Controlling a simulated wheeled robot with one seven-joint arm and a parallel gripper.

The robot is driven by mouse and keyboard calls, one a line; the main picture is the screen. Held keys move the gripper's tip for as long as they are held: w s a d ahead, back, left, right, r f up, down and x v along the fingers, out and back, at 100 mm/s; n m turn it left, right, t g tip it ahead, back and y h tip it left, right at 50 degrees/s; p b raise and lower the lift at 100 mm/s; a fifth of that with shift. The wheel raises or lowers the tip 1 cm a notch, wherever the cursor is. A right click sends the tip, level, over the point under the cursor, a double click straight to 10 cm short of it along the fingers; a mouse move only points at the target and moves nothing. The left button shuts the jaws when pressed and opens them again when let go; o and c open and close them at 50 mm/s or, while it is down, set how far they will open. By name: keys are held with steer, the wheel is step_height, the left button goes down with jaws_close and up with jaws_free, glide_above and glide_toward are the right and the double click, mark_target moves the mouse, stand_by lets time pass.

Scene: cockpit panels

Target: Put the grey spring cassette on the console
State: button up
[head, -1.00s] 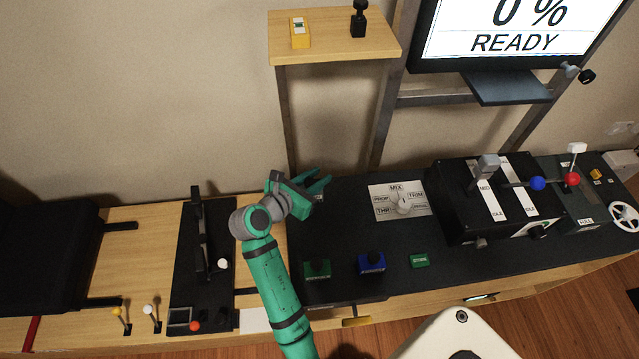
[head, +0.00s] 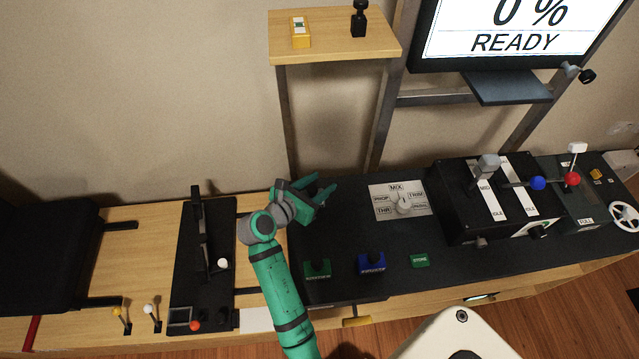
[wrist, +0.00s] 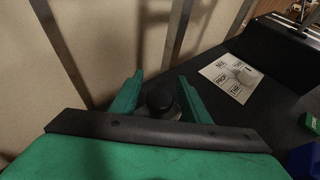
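My gripper (head: 325,186) has two green fingers spread apart, over the back part of the dark console top (head: 345,225). In the wrist view, my gripper (wrist: 160,78) has a thing with a round black knob (wrist: 160,101) and a little grey below it between its fingers. This may be the grey spring cassette, but most of its body is hidden behind my gripper's palm. A narrow gap seems to show beside the knob, and I see no clear finger contact. In the head view my gripper hides this thing.
A green holder (head: 317,271) and a blue holder (head: 371,265) stand at the console's front, beside a green block (head: 419,261). A dial plate (head: 385,203) and lever box (head: 460,205) lie to the right. A wooden shelf (head: 340,48) bears a yellow device (head: 300,32) and a black knobbed piece (head: 358,20).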

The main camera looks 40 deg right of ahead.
steer(key=shift+r, duration=0.1)
steer(key=shift+a+r, duration=0.15)
steer(key=shift+a, duration=0.1)
steer(key=v, duration=1.1)
steer(key=shift+a, duration=0.25)
steer(key=shift+s+r, duration=0.15)
